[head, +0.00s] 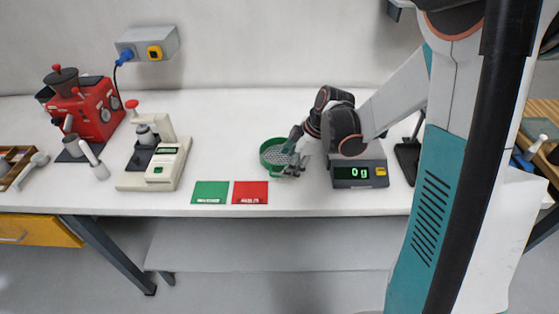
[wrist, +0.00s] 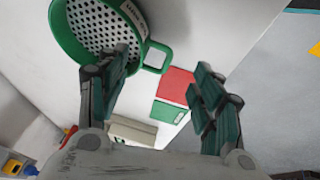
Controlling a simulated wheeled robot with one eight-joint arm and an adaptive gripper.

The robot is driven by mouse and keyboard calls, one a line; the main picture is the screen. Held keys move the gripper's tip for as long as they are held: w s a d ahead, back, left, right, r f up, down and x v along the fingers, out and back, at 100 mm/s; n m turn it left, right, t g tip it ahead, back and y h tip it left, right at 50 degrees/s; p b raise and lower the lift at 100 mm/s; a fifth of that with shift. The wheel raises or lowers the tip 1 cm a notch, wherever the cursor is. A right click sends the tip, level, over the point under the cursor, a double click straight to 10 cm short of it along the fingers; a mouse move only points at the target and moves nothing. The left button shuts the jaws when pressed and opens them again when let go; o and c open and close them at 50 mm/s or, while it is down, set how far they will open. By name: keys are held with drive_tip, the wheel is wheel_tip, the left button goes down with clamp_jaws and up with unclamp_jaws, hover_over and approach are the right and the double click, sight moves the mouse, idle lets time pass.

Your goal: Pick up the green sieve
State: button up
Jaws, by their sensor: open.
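The green sieve (head: 272,156) lies on the white bench, left of the digital scale, with a perforated grey floor inside a green rim. In the wrist view the sieve (wrist: 63,38) fills the upper left, with a white label and a green loop handle (wrist: 158,57) on its side. My gripper (head: 292,160) is at the sieve's right side in the head view, partly covering it. In the wrist view the two fingers of my gripper (wrist: 162,88) are wide apart with nothing clamped between them. The left finger overlaps the sieve's rim in the picture; I cannot tell whether it touches.
The scale (head: 360,172) reading 0 g stands right of my gripper. A green card (head: 210,192) and a red card (head: 250,192) lie near the bench's front edge. A beige device (head: 155,165) and a red machine (head: 92,108) stand at left. The bench behind the sieve is clear.

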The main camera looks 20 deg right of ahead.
drive_tip(key=shift+w+b+x, duration=0.15)
drive_tip(key=shift+b+x, duration=0.45)
drive_tip(key=shift+x, duration=0.95)
drive_tip(key=shift+w+b+x, duration=0.15)
drive_tip(key=shift+b+x, duration=0.4)
drive_tip(key=shift+x, duration=1)
drive_tip(key=shift+a+r, duration=0.1)
drive_tip(key=shift+r, duration=0.15)
drive_tip(key=c, duration=1.3)
